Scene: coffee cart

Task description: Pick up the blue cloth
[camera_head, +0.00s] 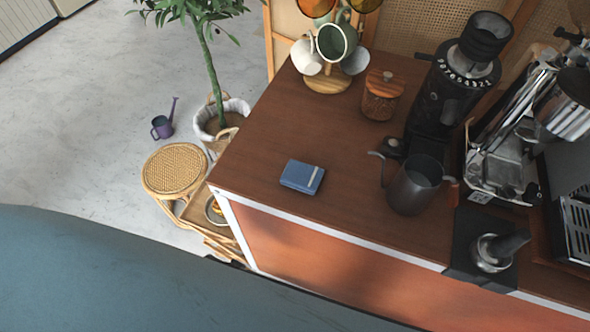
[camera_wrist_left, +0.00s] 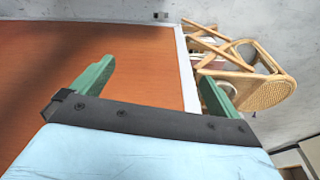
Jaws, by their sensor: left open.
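The blue cloth (camera_head: 302,177) lies folded flat on the brown cart top, near its front left part, with a pale stripe across it. Nothing touches it. My left gripper (camera_wrist_left: 155,82) shows in the left wrist view with its two green fingers wide apart and nothing between them. It faces the orange front panel of the cart (camera_wrist_left: 90,60) and its white edge. The cloth is not in the left wrist view. No gripper shows in the head view.
A metal pitcher (camera_head: 414,186) stands right of the cloth, with a black grinder (camera_head: 452,90) behind. A lidded jar (camera_head: 381,96) and a mug stand (camera_head: 327,80) are at the back. A rattan stool (camera_head: 174,168) stands left of the cart. The top around the cloth is clear.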

